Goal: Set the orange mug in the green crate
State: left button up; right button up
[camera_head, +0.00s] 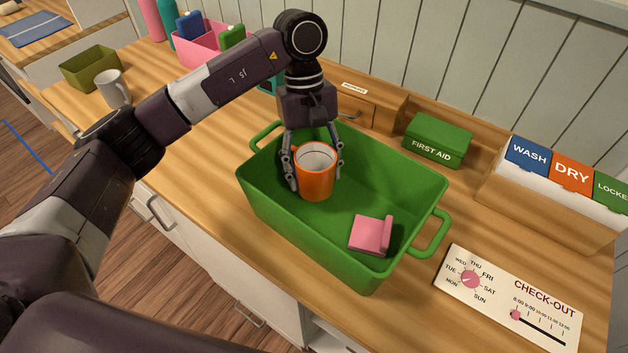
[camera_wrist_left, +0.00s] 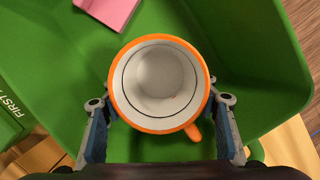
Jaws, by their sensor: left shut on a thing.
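The orange mug (camera_head: 317,181) is upright inside the green crate (camera_head: 262,190), towards its left end. Its white inside and orange rim show from above in the left wrist view (camera_wrist_left: 158,84), with the handle at the lower right. My left gripper (camera_head: 314,170) reaches down into the crate and is shut on the mug, one finger on each side; its fingers also show in the left wrist view (camera_wrist_left: 160,112). I cannot tell whether the mug's base touches the crate floor. My right gripper is not in view.
A pink block-like item (camera_head: 370,234) lies in the crate, right of the mug. A green first aid box (camera_head: 438,140) stands behind it. A check-out board (camera_head: 510,300) and a card holder (camera_head: 545,205) are at the right. A white mug (camera_head: 114,88) stands at the left.

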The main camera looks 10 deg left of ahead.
pick_arm(q)
jog(key=shift+f, duration=0.2)
notch_tip(320, 180, down, 3)
jog(key=shift+f+p, duration=0.15)
jog(key=shift+p, duration=0.4)
jog(key=shift+f, duration=0.4)
jog(key=shift+f, duration=0.2)
jog(key=o, duration=1.5)
jog(key=shift+r, duration=0.15)
